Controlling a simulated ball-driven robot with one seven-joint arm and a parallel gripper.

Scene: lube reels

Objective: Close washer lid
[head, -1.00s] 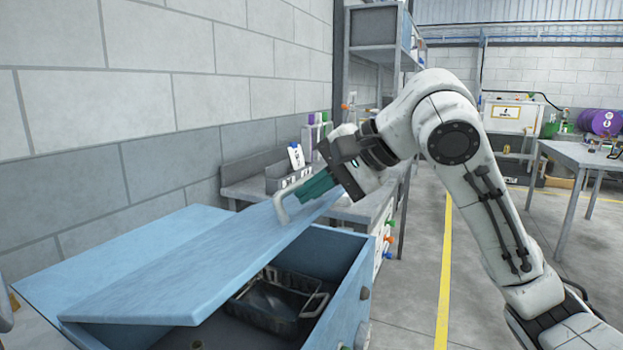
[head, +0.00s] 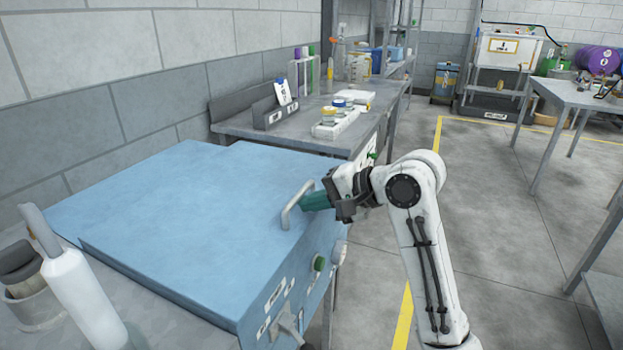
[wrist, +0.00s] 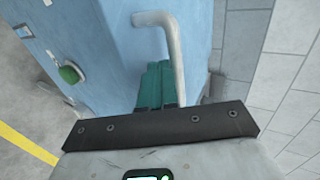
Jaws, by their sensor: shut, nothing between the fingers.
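The blue washer (head: 292,285) stands at the left in the head view. Its blue lid (head: 190,205) lies down flat over the box, and the inside is hidden. A pale bar handle (head: 287,212) stands on the lid's right edge. My gripper (head: 304,202) is at the handle, its teal fingers shut with nothing between them. In the wrist view the shut fingers (wrist: 155,68) lie right beside the handle (wrist: 166,28); I cannot tell if they touch it.
A grey workbench (head: 240,128) with bottles and small trays stands behind the washer against the wall. A white bottle (head: 82,298) stands at the front left. Open floor (head: 480,230) lies to the right, with a metal table (head: 580,95) beyond.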

